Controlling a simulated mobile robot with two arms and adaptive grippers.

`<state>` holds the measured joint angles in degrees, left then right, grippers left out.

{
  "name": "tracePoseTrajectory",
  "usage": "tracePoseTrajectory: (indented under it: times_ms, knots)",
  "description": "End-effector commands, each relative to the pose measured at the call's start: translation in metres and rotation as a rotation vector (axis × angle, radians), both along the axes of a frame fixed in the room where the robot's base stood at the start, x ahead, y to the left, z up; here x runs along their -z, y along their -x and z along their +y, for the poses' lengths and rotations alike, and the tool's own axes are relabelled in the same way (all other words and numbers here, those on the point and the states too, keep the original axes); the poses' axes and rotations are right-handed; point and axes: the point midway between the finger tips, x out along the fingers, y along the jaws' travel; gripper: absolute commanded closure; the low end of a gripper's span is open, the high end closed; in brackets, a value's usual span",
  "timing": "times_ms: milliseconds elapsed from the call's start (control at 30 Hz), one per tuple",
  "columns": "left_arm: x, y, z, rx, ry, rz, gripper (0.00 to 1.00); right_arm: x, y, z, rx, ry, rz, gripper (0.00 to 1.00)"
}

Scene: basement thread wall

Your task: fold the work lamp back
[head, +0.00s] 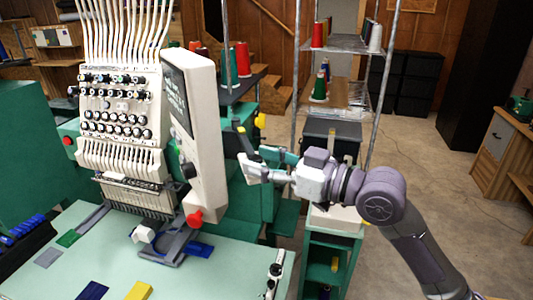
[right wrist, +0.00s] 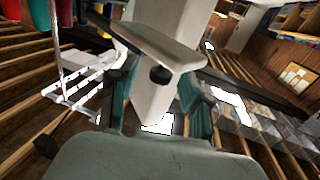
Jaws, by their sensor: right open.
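My right gripper (head: 258,160) is open, to the right of the sewing machine's tall beige control panel (head: 200,130). Its fingers are apart, and I see no object held. In the right wrist view, a pale upright block (right wrist: 152,92) shows beyond and between my greenish fingers, with a flat beige piece (right wrist: 160,45) bearing a dark knob above it. I cannot tell whether the fingers touch either one. I cannot pick out the work lamp with certainty in either view. My left gripper is not in view.
The multi-needle machine (head: 120,115) stands at left behind a pale green table (head: 205,270) with small coloured pieces. A metal rack (head: 340,45) with thread cones stands behind my right arm. A green cart (head: 335,245) is below it. Concrete floor (head: 440,150) is open at right.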

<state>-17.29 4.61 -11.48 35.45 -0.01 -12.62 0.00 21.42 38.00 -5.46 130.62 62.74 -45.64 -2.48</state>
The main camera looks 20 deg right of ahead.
Motion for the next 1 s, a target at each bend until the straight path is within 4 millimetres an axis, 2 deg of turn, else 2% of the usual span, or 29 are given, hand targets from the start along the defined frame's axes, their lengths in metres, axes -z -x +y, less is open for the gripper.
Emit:
tracePoseTrajectory:
  times_ms: [233, 267, 533, 1000]
  knots:
    - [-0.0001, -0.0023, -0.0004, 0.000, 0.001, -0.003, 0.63, 0.0005, -0.0007, 0.0005, 0.000, 0.000, 0.000, 0.52]
    - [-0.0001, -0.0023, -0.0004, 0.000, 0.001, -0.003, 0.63, 0.0005, -0.0006, 0.0004, 0.000, 0.000, 0.000, 0.55]
    - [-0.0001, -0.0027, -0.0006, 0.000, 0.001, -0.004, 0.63, 0.0004, -0.0005, 0.0002, 0.000, 0.000, 0.000, 1.00]
    - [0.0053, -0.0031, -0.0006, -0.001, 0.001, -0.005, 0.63, 0.0017, 0.0000, -0.0007, -0.014, 0.000, 0.000, 1.00]
